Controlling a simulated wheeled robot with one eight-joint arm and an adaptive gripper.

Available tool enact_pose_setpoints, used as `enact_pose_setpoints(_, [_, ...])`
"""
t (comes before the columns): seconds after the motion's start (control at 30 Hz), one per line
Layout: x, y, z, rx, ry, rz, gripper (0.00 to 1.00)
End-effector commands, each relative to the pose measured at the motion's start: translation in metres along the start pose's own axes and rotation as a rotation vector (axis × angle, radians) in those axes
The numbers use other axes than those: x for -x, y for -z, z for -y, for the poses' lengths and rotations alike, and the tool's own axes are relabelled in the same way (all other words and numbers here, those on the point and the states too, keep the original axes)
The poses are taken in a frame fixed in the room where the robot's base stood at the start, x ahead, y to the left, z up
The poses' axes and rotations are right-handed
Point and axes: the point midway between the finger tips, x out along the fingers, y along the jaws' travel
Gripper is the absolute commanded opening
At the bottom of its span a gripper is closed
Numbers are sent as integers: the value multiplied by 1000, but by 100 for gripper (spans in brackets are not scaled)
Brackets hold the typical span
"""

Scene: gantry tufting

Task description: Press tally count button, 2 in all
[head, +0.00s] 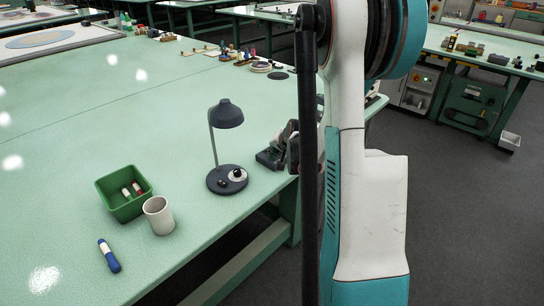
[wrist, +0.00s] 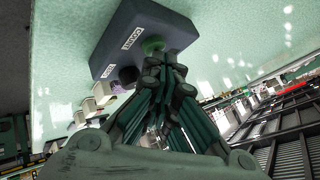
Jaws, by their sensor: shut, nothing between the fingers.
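The tally box shows in the wrist view as a dark grey-blue block (wrist: 140,22) with two small white labels. A green button (wrist: 152,46) sits beside the upper label, which seems to read COUNT. A dark round button (wrist: 128,76) sits beside the other label. My gripper (wrist: 166,66) is shut and empty, its fingertips right at the green button. I cannot tell whether they touch it or press it down. In the head view the box (head: 268,158) is at the table's right edge, and my gripper (head: 292,142) is partly hidden by my arm.
A dark desk lamp (head: 229,115) stands just left of the box. A green bin (head: 122,207) with small tubes, a white cup (head: 159,214) and a blue marker (head: 109,256) are further left and nearer. The green table's (head: 100,130) middle is clear.

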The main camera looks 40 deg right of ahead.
Motion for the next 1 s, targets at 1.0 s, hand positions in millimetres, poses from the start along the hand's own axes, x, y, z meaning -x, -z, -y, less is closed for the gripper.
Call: enact_pose_setpoints(1.0, [14,10,10,0,0,0,0])
